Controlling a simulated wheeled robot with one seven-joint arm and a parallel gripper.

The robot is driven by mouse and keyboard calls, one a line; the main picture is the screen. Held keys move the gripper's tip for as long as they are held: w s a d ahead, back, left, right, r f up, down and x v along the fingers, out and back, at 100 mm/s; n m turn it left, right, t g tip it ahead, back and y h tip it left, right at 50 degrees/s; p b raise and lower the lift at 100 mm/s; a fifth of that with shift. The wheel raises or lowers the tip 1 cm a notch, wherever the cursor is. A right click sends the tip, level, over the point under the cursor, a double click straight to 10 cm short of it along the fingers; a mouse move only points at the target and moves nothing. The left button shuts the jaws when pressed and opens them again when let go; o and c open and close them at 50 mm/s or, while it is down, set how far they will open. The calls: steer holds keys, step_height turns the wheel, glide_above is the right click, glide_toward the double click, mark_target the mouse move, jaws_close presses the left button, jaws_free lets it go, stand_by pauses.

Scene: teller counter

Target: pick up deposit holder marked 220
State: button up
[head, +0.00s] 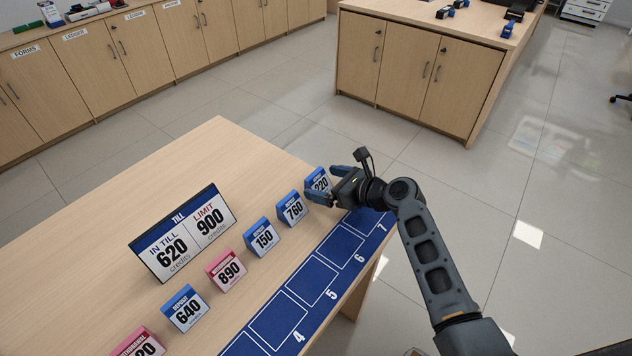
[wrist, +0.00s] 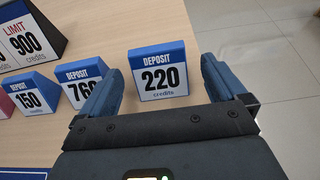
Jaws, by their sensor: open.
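The deposit holder marked 220 (head: 319,181) is a small blue block with a white face, at the far end of the row on the wooden counter. In the wrist view the same holder (wrist: 159,72) stands upright between and just beyond my fingertips. My gripper (head: 325,184) is open, with its two blue fingers on either side of the holder; the wrist view also shows my gripper (wrist: 158,80). I cannot tell whether a finger touches the holder. Part of its face is hidden by a finger in the head view.
The deposit holder marked 760 (head: 292,209) stands close beside my left finger. Deposit 150 (head: 262,237), pink 890 (head: 227,270) and deposit 640 (head: 185,308) continue the row. A till sign (head: 182,234) stands behind them. A blue numbered strip (head: 322,297) lies along the counter's edge.

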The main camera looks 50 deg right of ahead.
steer(key=shift+x, duration=1.5)
steer(key=shift+r, duration=0.1)
steer(key=c, duration=1.1)
